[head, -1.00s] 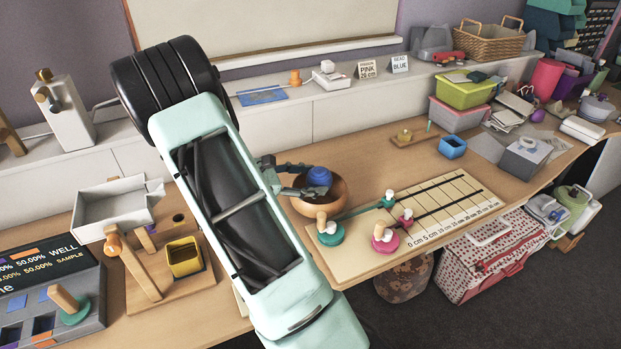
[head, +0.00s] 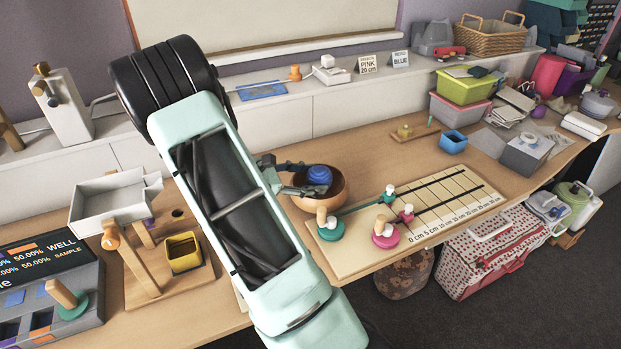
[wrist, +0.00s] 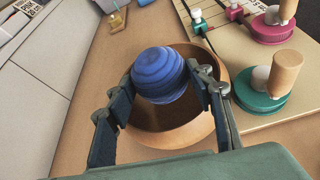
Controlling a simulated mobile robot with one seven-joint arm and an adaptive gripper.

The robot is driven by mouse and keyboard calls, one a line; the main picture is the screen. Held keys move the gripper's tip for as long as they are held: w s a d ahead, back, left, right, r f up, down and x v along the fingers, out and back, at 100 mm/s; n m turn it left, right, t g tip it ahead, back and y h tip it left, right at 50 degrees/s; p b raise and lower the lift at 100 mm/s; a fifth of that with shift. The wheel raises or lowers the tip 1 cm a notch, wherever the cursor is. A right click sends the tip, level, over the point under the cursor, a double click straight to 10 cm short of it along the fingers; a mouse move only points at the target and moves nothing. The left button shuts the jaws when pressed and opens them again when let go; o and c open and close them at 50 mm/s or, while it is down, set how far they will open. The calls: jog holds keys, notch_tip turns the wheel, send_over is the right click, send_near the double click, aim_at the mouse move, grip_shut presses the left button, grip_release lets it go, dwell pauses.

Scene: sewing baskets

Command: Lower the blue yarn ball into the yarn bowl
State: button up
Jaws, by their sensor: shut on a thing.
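The blue yarn ball (wrist: 160,75) is between the fingers of my gripper (wrist: 165,88) in the wrist view. It also shows in the head view (head: 319,175). My gripper (head: 308,184) is shut on the ball. The ball is over the mouth of the brown wooden yarn bowl (wrist: 165,139), with its lower part overlapping the opening. I cannot tell how far below the rim the ball is, or whether it touches the bowl. The bowl (head: 325,204) stands upright on the wooden table; my finger hides part of its left rim in the head view.
A measuring board (head: 425,215) with green and pink spools lies right of the bowl. A wooden stand with a grey tray (head: 107,199) and a yellow cup (head: 183,252) are to the left. A blue box (head: 453,143) stands further right. The table behind the bowl is clear.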

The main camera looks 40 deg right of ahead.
jog(key=shift+f+b, duration=0.35)
jog(key=shift+f, duration=0.2)
jog(key=o, duration=1.2)
jog(key=shift+o, duration=0.2)
jog(key=shift+r, duration=0.1)
